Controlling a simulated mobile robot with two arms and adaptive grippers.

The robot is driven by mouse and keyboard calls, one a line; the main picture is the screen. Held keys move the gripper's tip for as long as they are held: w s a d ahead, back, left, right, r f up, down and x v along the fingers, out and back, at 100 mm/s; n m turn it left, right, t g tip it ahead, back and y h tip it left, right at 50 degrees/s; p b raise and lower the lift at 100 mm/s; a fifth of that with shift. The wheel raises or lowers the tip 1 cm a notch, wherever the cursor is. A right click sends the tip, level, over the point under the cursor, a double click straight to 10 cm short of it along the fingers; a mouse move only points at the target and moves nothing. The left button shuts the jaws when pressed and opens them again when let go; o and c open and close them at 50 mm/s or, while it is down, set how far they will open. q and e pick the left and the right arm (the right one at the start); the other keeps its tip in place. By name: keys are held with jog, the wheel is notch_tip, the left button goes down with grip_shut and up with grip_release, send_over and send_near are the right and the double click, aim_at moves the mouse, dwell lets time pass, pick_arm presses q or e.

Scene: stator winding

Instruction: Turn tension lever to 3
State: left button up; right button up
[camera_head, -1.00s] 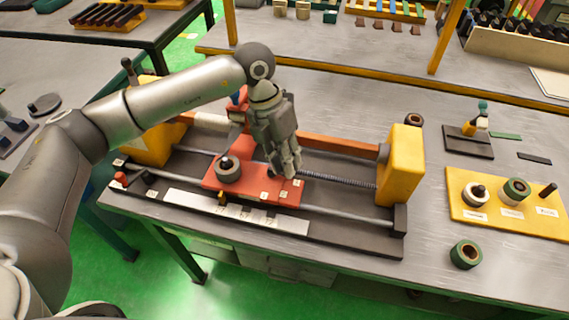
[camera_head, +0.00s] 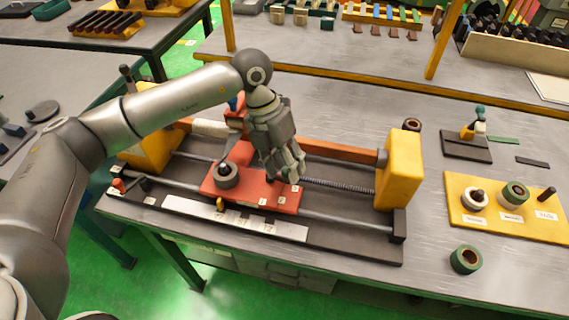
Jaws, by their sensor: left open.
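The red carriage plate (camera_head: 238,190) sits on the rails of the winding machine. Small white number labels (camera_head: 282,201) lie along its right and front edges; the digits are too small to read. A dark round knob (camera_head: 226,174) stands on the plate's left part. My left gripper (camera_head: 287,172) points down over the plate's right part, beside the labels, with its fingers open. The tension lever cannot be made out; my fingers may hide it. I cannot tell whether they touch anything. My right gripper is not in view.
A yellow end block (camera_head: 398,172) stands right of the carriage, another (camera_head: 150,145) at the left. A yellow tray (camera_head: 490,222) with coils and a loose green ring (camera_head: 466,259) lie at the right. A shelf with yellow posts runs behind.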

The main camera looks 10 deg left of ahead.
pick_arm(q)
jog(key=v, duration=1.2)
jog(key=shift+f, duration=0.1)
